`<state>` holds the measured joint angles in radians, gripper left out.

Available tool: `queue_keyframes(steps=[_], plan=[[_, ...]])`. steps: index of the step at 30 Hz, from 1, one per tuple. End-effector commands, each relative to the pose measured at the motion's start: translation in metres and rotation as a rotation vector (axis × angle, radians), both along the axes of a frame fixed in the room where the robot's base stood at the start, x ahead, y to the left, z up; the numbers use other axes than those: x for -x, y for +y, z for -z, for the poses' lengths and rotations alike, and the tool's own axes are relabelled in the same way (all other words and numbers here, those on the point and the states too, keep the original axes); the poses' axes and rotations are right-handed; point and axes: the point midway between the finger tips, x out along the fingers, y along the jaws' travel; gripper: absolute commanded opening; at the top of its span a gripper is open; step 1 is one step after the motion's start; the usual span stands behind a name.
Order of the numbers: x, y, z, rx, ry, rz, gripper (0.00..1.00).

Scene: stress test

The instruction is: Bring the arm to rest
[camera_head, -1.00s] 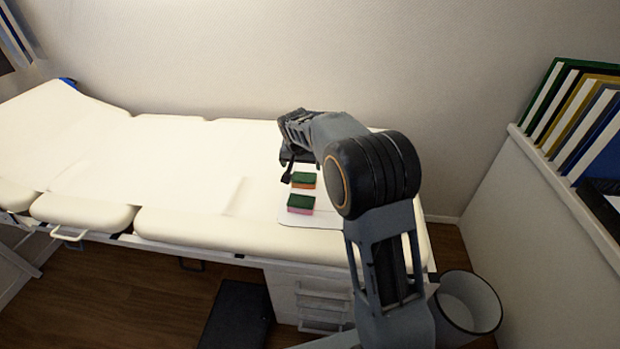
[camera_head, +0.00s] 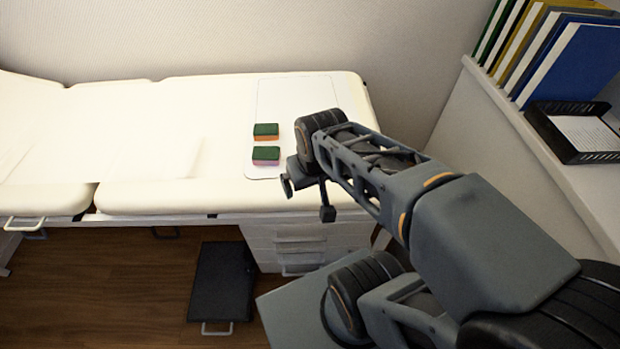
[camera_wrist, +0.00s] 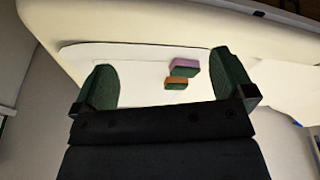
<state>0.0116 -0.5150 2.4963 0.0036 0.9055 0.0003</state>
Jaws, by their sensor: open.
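My gripper (camera_head: 306,198) hangs at the front edge of the white padded bed, to the right of two sponges in the head view. In the wrist view its two green-padded fingers (camera_wrist: 160,82) stand wide apart with nothing held between them. One sponge, green over orange (camera_head: 265,132), lies farther back on the bed. The other, green over pink (camera_head: 265,156), lies just in front of it. In the wrist view the pink one (camera_wrist: 185,66) and the orange one (camera_wrist: 176,83) show beyond the fingers, apart from them.
The padded bed (camera_head: 130,130) carries a white sheet (camera_head: 285,95) under the sponges. A white drawer unit (camera_head: 300,242) stands below, with a dark step (camera_head: 222,285) on the floor. At right, a ledge holds binders (camera_head: 560,55) and a black paper tray (camera_head: 580,132).

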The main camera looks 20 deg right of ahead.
Motion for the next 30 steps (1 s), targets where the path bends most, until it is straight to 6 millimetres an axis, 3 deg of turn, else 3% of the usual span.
queue_keyframes(steps=[8,14,17,25,28,30], plan=[[0.0,0.0,-0.001,0.0,0.0,0.0,1.0],[-0.004,-0.001,-0.021,0.007,-0.01,-0.007,1.0],[-0.006,-0.001,-0.044,0.011,-0.022,-0.014,1.0],[0.0,0.003,-0.129,0.004,-0.051,-0.022,1.0],[0.002,0.005,-0.148,0.001,-0.058,-0.024,1.0],[0.002,0.005,-0.148,0.001,-0.058,-0.024,1.0]])
